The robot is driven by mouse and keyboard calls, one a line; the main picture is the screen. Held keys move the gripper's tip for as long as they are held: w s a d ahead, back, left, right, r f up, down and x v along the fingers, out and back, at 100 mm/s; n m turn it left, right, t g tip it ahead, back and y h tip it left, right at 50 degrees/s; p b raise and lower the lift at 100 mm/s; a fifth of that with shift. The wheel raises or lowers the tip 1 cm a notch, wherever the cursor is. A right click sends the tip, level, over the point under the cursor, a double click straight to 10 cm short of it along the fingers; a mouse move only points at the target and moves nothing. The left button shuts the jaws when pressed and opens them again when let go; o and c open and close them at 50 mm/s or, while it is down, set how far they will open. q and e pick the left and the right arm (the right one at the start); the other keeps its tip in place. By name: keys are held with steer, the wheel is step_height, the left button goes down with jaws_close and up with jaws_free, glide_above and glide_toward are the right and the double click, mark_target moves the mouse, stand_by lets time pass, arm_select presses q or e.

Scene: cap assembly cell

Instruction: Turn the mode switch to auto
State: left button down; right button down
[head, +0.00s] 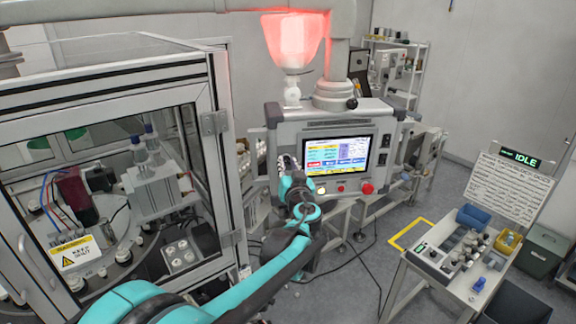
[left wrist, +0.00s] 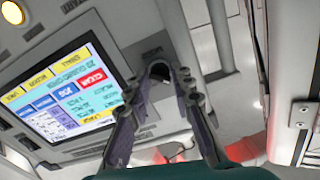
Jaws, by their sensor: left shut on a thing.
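The control panel (head: 330,123) stands in the middle of the head view, with a lit touchscreen (head: 338,155). My left gripper (head: 288,165) is at the panel's left side, beside the screen, and hides what is behind it there. In the left wrist view, the fingers of my left gripper (left wrist: 162,82) are closed around a dark round knob (left wrist: 159,71) on the panel face, which appears to be the mode switch. The screen (left wrist: 68,88) is next to it. The fingers hide much of the knob, and I cannot read its setting. My right gripper is not in view.
A glowing red lamp (head: 293,38) is above the panel. A red button (head: 367,188) sits below the screen. A glass-doored cell (head: 105,97) fills the left. A parts bench (head: 440,279) with an IDLE sign (head: 520,158) stands at right, with open floor between.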

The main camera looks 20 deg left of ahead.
arm_select(q)
steer(key=m+b, duration=0.5)
steer(key=m, duration=1.2)
steer(key=shift+m, duration=0.3)
stand_by(0.4)
steer(key=c, duration=1.3)
jaws_free()
steer(key=shift+c, duration=0.2)
steer(key=shift+s, duration=0.1)
steer(key=v, duration=1.2)
